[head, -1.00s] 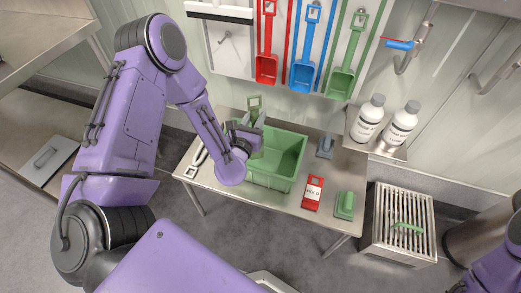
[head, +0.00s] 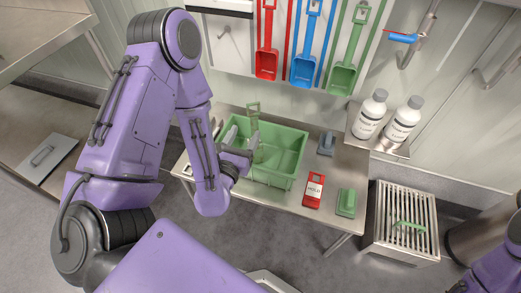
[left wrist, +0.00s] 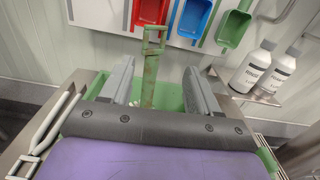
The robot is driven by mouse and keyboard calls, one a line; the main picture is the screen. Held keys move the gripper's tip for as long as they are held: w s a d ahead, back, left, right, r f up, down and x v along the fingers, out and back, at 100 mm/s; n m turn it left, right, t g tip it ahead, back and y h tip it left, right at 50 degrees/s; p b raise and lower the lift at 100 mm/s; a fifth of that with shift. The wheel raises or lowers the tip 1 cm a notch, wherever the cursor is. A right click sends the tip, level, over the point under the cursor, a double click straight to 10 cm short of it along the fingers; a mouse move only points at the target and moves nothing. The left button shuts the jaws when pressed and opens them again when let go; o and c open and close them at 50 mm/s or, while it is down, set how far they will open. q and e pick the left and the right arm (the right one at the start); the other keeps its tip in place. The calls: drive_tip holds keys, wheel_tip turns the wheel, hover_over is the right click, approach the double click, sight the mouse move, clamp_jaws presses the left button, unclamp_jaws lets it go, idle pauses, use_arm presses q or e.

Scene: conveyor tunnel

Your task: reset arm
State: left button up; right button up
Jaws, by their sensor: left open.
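My left gripper (head: 241,146) is open at the left end of a green tote (head: 279,183) on the steel table. In the left wrist view its two grey fingers (left wrist: 158,72) stand wide apart. A green long-handled tool (head: 254,110) stands upright in the tote, its looped grip above the rim. In the left wrist view the tool's handle (left wrist: 151,65) shows between the fingers, with gaps on both sides. The tool's lower end is mostly hidden. My right gripper is out of view.
A red HOLD tag (head: 313,190), a green brush (head: 346,203) and a grey block (head: 326,144) are on the table. White tongs (left wrist: 45,130) lie left of the tote. Bottles (head: 372,112) stand on a shelf to the right. Scoops (head: 304,70) hang behind.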

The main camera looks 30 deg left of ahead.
use_arm(q)
drive_tip(key=shift+s+d, duration=0.1)
drive_tip(key=shift+s, duration=0.5)
drive_tip(key=s+d+f+m+g+h+p, duration=0.1)
drive_tip(key=s+f+m+g, duration=0.3)
drive_tip(key=m, duration=0.8)
drive_tip(key=d+f+m+g+h+p, duration=0.1)
drive_tip(key=f+m+g+p, duration=0.15)
drive_tip(key=f+m, duration=0.65)
drive_tip(key=s+a+f+m+g+p, duration=0.1)
drive_tip(key=s+m+g+p, duration=0.1)
drive_tip(key=s+m+g, duration=0.2)
drive_tip(key=s+a+m+g+y+p, duration=0.1)
drive_tip(key=s+a+m+g+p, duration=0.1)
drive_tip(key=s+m+g, duration=0.2)
drive_tip(key=s+m, duration=0.3)
drive_tip(key=s, duration=0.4)
drive_tip(key=shift+s+f+p, duration=0.3)
drive_tip(key=shift+f+p, duration=0.05)
drive_tip(key=shift+f, duration=0.05)
